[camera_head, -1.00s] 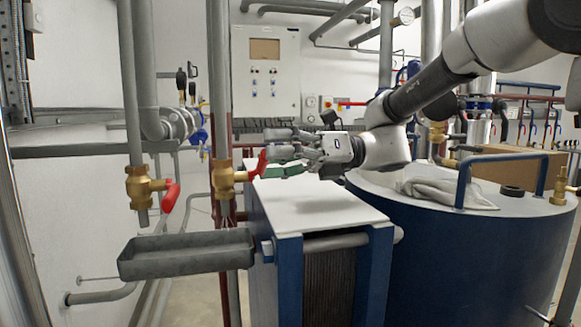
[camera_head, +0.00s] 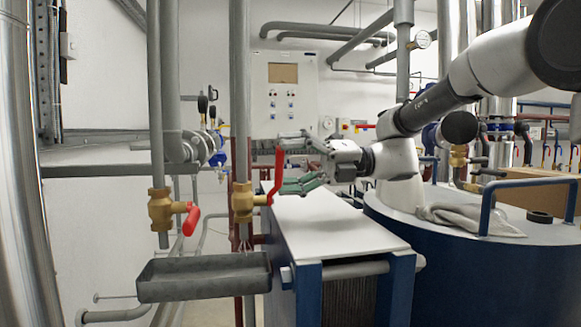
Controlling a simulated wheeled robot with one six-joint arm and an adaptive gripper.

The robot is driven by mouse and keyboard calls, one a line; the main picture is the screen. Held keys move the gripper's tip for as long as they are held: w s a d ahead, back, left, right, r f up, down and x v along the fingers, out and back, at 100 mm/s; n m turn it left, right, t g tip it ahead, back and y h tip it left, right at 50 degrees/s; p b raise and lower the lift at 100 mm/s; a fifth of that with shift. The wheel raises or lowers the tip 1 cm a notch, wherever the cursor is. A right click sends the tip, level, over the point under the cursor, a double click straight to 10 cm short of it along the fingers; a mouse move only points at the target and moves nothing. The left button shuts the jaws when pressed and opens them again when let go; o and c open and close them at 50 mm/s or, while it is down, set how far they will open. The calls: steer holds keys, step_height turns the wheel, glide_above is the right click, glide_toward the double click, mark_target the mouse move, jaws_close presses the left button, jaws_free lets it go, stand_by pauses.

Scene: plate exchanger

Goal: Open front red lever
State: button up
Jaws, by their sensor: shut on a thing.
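Two brass valves with red levers sit on vertical grey pipes. The red lever (camera_head: 278,172) of the right brass valve (camera_head: 243,202) stands nearly upright. My gripper (camera_head: 286,165) reaches it from the right, its grey upper finger near the lever's top and its green-padded finger lower down. The jaws are shut on this lever, though the exact contact is hard to see. The red lever (camera_head: 191,220) of the left brass valve (camera_head: 161,210) hangs tilted downward, apart from my gripper.
A grey tray (camera_head: 205,292) is fixed below the valves. A white-topped plate exchanger (camera_head: 335,228) stands below my gripper. A blue tank (camera_head: 480,270) with a handrail and a grey cloth (camera_head: 465,216) is at the right. A control cabinet (camera_head: 284,105) is behind.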

steer(key=shift+s+a+r, duration=0.1)
steer(key=shift+a+r, duration=0.15)
steer(key=shift+r, duration=0.1)
steer(key=o, duration=1.3)
steer(key=shift+a, duration=0.15)
steer(key=shift+o, duration=0.2)
steer(key=shift+a, duration=0.1)
steer(key=shift+f, duration=0.1)
steer(key=v, duration=1.2)
